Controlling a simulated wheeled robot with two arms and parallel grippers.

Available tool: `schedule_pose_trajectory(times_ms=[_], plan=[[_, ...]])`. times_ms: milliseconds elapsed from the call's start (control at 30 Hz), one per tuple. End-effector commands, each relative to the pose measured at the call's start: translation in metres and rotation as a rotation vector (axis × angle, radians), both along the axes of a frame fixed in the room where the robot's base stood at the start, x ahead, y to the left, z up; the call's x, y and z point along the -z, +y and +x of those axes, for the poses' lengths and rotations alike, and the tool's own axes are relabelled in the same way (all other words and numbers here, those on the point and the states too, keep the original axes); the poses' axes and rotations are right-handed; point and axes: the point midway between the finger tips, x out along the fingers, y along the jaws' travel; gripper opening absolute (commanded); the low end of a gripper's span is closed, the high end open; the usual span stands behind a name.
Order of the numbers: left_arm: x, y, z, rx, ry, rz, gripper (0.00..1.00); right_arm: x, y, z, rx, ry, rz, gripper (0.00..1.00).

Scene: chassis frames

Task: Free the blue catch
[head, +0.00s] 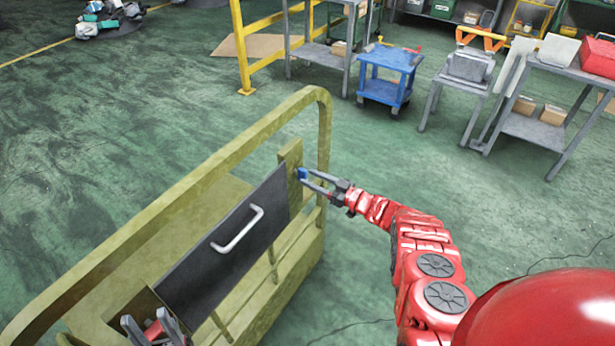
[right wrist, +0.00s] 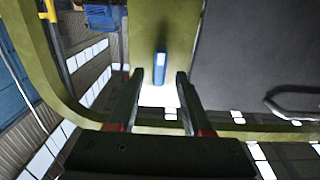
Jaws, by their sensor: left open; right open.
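The blue catch (head: 301,174) is a small block on an olive-green post (head: 290,153) at the right end of a dark panel (head: 225,240) with a pale handle (head: 237,229). In the right wrist view, the blue catch (right wrist: 160,62) stands upright on the green plate, just ahead of the gap between the fingertips. My right gripper (head: 307,178) is open, with its fingertips close to the catch; I cannot tell whether they touch it. My left gripper (head: 152,327) is open at the bottom left, near the panel's lower left end; its surroundings are partly cut off.
An olive-green frame with a curved rail (head: 200,180) surrounds the panel. A blue cart (head: 388,75), grey tables (head: 540,130) and a yellow barrier (head: 243,50) stand further back. The green floor between is mostly clear.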

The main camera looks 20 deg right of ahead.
Motion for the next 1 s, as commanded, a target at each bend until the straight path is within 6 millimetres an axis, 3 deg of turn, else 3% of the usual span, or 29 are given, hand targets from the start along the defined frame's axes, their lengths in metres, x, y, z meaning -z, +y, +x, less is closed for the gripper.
schedule_pose_trajectory(times_ms=[200,533,567,833,1000], plan=[[0.009,0.0,0.0,0.0,0.0,0.0,0.5,0.003,0.011,0.015,0.0,0.0,-0.001,0.5],[0.009,0.0,0.0,0.0,0.0,0.0,0.5,0.001,0.014,0.018,0.001,0.0,0.0,0.5],[0.009,0.0,0.0,0.0,0.0,0.0,0.5,0.001,0.014,0.018,0.001,0.0,0.0,0.48],[0.009,0.0,0.0,0.0,0.0,0.0,0.5,0.001,0.014,0.018,0.001,-0.001,-0.001,0.0],[0.009,0.0,0.0,0.0,0.0,0.0,0.5,0.0,0.014,0.018,0.001,-0.001,-0.001,0.0]])
